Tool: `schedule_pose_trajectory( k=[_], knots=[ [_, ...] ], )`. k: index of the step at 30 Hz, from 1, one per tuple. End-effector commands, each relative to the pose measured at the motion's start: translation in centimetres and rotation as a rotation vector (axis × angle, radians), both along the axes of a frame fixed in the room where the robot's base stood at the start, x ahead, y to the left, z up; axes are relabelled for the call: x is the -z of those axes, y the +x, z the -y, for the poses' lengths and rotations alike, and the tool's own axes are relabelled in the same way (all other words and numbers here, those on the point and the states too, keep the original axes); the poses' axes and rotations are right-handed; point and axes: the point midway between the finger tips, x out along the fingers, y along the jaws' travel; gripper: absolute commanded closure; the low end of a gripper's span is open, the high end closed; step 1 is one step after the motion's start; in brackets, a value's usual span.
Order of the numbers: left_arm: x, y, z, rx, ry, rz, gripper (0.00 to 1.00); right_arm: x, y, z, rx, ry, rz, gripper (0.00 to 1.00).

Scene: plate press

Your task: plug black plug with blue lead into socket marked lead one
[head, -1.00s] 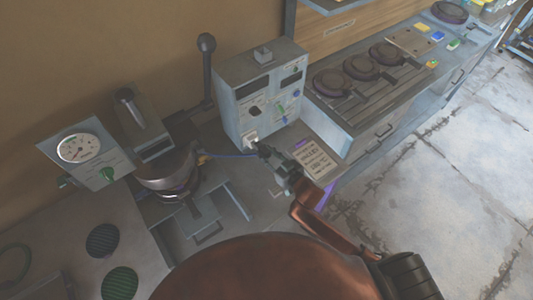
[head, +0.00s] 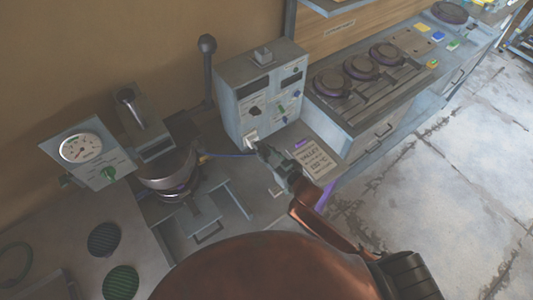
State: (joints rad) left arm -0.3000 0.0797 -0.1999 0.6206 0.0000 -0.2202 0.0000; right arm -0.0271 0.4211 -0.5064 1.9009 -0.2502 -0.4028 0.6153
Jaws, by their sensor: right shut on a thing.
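The control box (head: 240,92) is a grey cabinet with dark displays, knobs and sockets on its front. My right gripper (head: 264,150) is in front of its lower left corner and shut on the black plug, which is mostly hidden by the fingers. The blue lead (head: 228,156) runs left from the gripper toward the round press (head: 168,172). A pale socket plate (head: 251,136) shows just beyond the fingertips. I cannot tell whether the plug touches it, and the socket markings are too small to read. My left gripper is not in view.
A printed card (head: 316,159) lies on the bench right of my gripper. A gauge box (head: 86,150) stands left of the press, and an upright lever (head: 207,70) stands behind. A rack with round dark plates (head: 361,67) is at the right.

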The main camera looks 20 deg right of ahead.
Motion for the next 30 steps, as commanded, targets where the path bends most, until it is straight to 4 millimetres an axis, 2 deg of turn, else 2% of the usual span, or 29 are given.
schedule_pose_trajectory(
  k=[30],
  knots=[
    [0.4, -0.1, 0.0, 0.0, 0.0, -0.001, 0.6, 0.6, 2.2, -0.8, 0.0, 0.001, 0.001, 0.99]
  ],
)
